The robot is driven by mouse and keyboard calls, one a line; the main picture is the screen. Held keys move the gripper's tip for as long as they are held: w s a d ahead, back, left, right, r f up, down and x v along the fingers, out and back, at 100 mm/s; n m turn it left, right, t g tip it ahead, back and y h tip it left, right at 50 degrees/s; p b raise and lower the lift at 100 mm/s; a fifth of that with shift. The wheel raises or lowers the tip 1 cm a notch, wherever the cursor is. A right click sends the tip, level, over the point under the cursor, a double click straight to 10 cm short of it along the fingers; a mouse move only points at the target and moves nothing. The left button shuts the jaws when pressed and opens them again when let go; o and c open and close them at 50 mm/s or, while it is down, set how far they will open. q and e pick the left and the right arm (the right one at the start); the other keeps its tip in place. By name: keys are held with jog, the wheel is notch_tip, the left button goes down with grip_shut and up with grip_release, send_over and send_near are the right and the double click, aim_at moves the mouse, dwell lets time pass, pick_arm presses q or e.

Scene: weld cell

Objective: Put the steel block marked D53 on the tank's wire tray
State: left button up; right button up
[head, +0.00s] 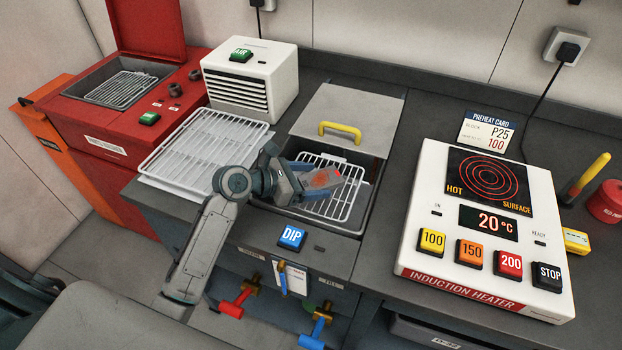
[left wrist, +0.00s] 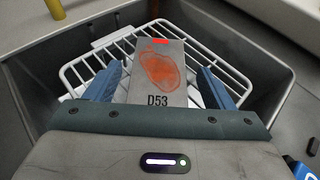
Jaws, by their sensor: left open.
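The steel block marked D53 (left wrist: 158,75) lies on the white wire tray (left wrist: 222,65) inside the tank in the left wrist view. Its top face has an orange-red patch and a red mark at the far end. In the head view the block (head: 322,179) shows partly behind my gripper, over the wire tray (head: 345,204) in the tank. My left gripper (head: 316,183) is open, with a blue finger on each side of the block. In the left wrist view the fingers (left wrist: 160,82) stand apart from the block's sides. My right gripper is not in view.
The tank's lid (head: 350,112) with a yellow handle is slid back. A white wire rack (head: 200,145) lies left of the tank, with a white fan box (head: 252,80) behind. The induction heater (head: 480,240) stands right. A blue DIP button (head: 291,237) sits in front.

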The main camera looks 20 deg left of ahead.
pick_arm(q)
jog(key=shift+a, duration=0.1)
jog(key=v, duration=1.2)
jog(key=shift+b, duration=0.35)
jog(key=shift+r, duration=0.1)
